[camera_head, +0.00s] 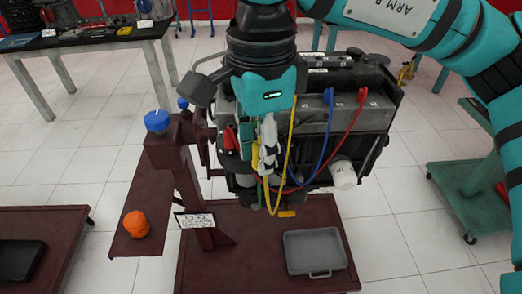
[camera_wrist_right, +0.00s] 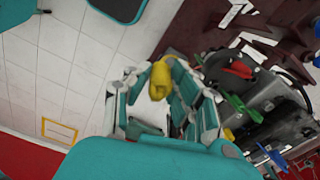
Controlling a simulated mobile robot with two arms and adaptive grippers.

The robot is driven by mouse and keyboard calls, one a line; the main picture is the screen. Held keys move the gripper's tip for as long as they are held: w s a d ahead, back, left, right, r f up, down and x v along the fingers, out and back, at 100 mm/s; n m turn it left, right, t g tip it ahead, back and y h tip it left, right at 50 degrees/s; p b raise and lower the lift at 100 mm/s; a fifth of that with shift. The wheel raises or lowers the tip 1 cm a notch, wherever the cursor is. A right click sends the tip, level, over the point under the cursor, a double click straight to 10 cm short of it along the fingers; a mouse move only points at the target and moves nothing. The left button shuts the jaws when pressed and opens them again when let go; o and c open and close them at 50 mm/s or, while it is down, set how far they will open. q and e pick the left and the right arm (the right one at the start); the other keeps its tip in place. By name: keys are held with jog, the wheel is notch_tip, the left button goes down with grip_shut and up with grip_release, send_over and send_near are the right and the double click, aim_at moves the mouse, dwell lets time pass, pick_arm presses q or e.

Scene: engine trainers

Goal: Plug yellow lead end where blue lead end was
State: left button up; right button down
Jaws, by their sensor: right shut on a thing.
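My right gripper (camera_head: 264,165) hangs in front of the engine's left half, fingers pointing down. It is shut on a yellow lead end, which shows between the fingers in the wrist view (camera_wrist_right: 160,80). The blue lead (camera_head: 323,150) runs from a blue boot (camera_head: 327,97) on the engine top down to the engine's lower front. Its lower end is hard to make out behind the gripper. My left gripper is not in view.
The engine (camera_head: 340,120) stands on a dark red stand. A red lead (camera_head: 350,135) hangs to the right of the blue one. A grey tray (camera_head: 314,235) lies on the stand's base. An orange knob (camera_head: 136,224) and a blue cap (camera_head: 157,121) are at left. A white cylinder (camera_head: 343,175) sticks out low right.

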jog(key=shift+r, duration=0.35)
jog(key=w+a+p, duration=0.2)
jog(key=w+p, duration=0.4)
jog(key=w, duration=0.5)
jog(key=w+a+p, duration=0.3)
jog(key=w+p, duration=0.3)
jog(key=w, duration=0.5)
jog(key=shift+w+a, duration=0.2)
jog(key=shift+f, duration=0.1)
jog(key=shift+f+b, duration=1.4)
jog(key=shift+f, duration=0.8)
jog(key=shift+f, duration=0.15)
